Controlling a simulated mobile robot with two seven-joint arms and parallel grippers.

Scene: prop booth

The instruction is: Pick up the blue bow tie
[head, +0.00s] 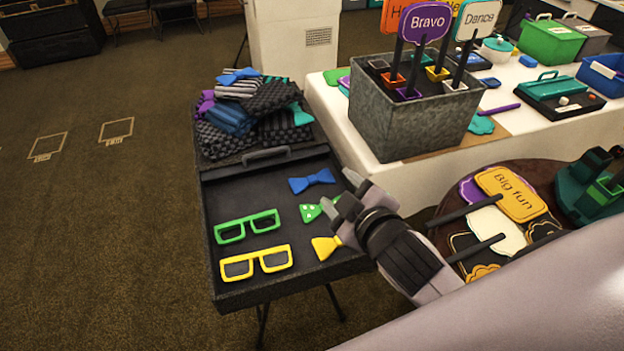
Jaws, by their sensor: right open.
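The blue bow tie (311,181) lies flat on the black tray (222,190), near its back right part. My right gripper (338,187) is open and empty, just right of the blue bow tie and over the tray's right edge. It appears apart from the bow tie. A green dotted bow tie (311,212) lies in front of the blue one, partly hidden by my gripper. A yellow bow tie (325,247) lies nearer the front. My left gripper is not in view.
Green glasses frames (247,226) and yellow ones (256,263) lie left on the tray. Folded clothes (250,118) are piled behind it. A metal bin (415,125) with signs stands on a white table (352,128). A round table (545,190) with signs is at right.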

